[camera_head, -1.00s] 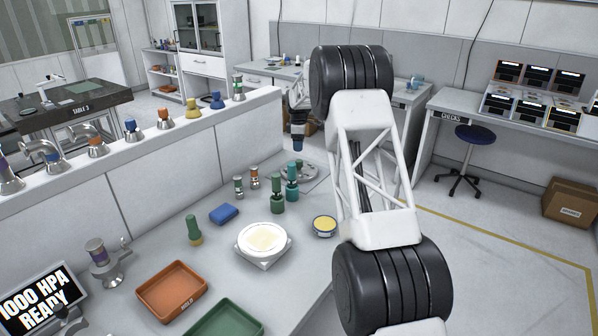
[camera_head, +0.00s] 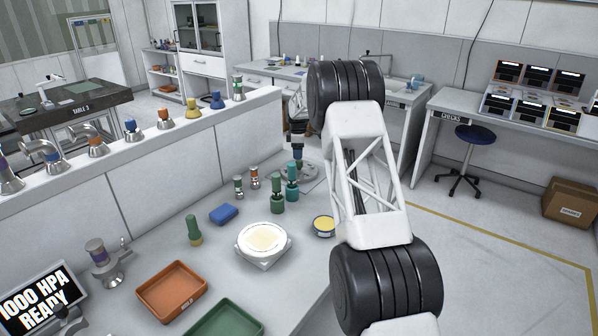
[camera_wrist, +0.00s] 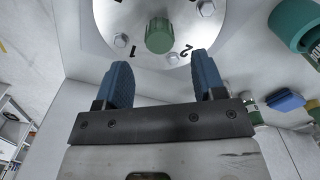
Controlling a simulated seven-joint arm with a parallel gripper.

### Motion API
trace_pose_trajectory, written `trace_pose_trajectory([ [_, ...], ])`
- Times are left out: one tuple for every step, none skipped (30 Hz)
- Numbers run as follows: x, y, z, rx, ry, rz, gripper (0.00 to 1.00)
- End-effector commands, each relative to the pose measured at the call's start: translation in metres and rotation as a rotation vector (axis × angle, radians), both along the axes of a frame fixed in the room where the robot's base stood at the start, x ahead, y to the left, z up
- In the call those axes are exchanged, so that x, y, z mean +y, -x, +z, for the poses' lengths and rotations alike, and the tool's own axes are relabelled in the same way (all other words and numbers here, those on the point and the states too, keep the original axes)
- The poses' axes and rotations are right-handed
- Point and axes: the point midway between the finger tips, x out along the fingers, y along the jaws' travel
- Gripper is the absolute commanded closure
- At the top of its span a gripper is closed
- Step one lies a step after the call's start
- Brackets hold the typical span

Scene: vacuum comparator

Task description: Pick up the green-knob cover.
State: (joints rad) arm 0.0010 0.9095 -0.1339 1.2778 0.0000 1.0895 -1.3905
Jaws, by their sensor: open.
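The green knob (camera_wrist: 159,36) stands at the centre of a round pale metal cover (camera_wrist: 118,14) with bolts and the marks 1 and 2, in the top middle of the wrist view. In the head view the cover (camera_head: 311,171) lies at the far end of the near table, partly hidden by my gripper. My gripper (camera_wrist: 165,80) is open and empty, its blue fingers spread to either side of the knob's line. In the wrist image the knob shows beyond the fingertips, apart from them. In the head view the gripper (camera_head: 298,163) is low over the cover.
Green bottles (camera_head: 277,195) and small metal-and-coloured pieces (camera_head: 254,178) stand close left of the cover. A blue block (camera_head: 223,214), a white round dish (camera_head: 263,240), a yellow-topped tin (camera_head: 324,226), an orange tray (camera_head: 172,291) and a green tray (camera_head: 225,321) lie nearer.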

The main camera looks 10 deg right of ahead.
Motion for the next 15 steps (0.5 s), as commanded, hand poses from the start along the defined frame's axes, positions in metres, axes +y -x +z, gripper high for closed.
trace_pose_trajectory([
  [-0.0001, -0.0001, -0.0015, 0.000, 0.000, 0.000, 0.37],
  [-0.0001, -0.0001, -0.0019, -0.001, 0.000, 0.000, 0.37],
  [-0.0001, -0.0002, -0.0022, -0.001, 0.000, 0.000, 0.37],
  [-0.0001, -0.0002, -0.0021, -0.001, 0.000, 0.000, 0.37],
  [-0.0001, -0.0002, -0.0020, -0.001, 0.000, 0.000, 0.37],
  [-0.0001, -0.0002, -0.0020, -0.001, 0.000, 0.000, 0.37],
  [-0.0001, -0.0002, -0.0020, -0.001, 0.000, 0.000, 0.37],
  [-0.0001, -0.0002, -0.0020, -0.001, 0.000, 0.000, 0.37],
  [-0.0001, -0.0002, -0.0019, -0.001, 0.000, 0.000, 0.37],
  [-0.0001, -0.0002, -0.0020, -0.001, 0.000, 0.000, 0.37],
  [-0.0001, -0.0001, -0.0023, -0.001, 0.000, 0.000, 0.37],
  [-0.0002, -0.0001, -0.0029, -0.001, 0.000, 0.000, 0.37],
  [-0.0003, 0.0000, -0.0037, -0.001, 0.000, 0.000, 0.37],
  [-0.0005, 0.0000, -0.0048, -0.001, 0.000, 0.000, 0.37],
  [-0.0008, 0.0001, -0.0067, -0.001, 0.000, 0.000, 0.37],
])
